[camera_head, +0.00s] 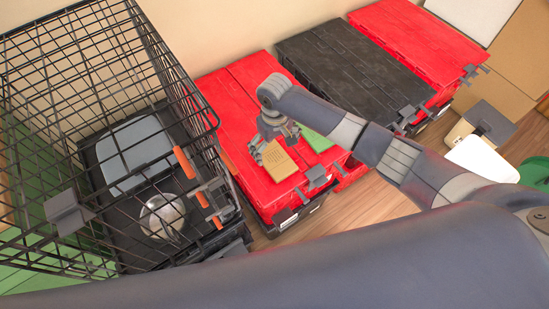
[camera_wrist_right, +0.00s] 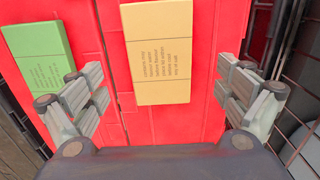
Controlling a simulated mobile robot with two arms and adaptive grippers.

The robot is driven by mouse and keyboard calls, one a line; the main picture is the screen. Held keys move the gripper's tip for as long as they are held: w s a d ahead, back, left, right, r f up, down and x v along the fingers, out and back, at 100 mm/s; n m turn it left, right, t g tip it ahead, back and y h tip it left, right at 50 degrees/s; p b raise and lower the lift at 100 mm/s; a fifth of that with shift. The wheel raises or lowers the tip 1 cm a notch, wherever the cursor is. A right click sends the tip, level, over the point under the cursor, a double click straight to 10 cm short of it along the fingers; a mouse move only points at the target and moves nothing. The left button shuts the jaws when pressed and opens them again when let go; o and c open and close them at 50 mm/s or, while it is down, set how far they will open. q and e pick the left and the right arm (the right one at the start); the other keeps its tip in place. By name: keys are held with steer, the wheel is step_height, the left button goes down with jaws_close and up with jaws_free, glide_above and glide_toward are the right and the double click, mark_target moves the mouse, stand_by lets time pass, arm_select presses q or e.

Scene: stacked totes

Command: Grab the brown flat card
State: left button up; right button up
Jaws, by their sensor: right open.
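The brown flat card (camera_head: 278,160) lies on the red lid of a tote (camera_head: 230,97) in the head view. It also shows in the right wrist view (camera_wrist_right: 158,50) as a tan card with dark printed lines. My right gripper (camera_head: 262,152) is open and empty over the tote, beside the card in the head view. In the right wrist view its fingers (camera_wrist_right: 165,88) stand apart on either side of the card's near end. I cannot tell the height between fingers and card. My left gripper is not in view.
A green card (camera_head: 316,139) lies next to the brown card on the red lid. A black wire cage (camera_head: 75,75) with a metal bowl (camera_head: 162,214) inside stands close on the left. A black tote (camera_head: 335,65) and another red tote (camera_head: 415,40) stand to the right.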

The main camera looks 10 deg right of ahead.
mark_target(275, 158)
step_height(275, 158, down, 5)
stand_by(0.3)
steer(key=shift+c, duration=0.5)
steer(key=c, duration=1)
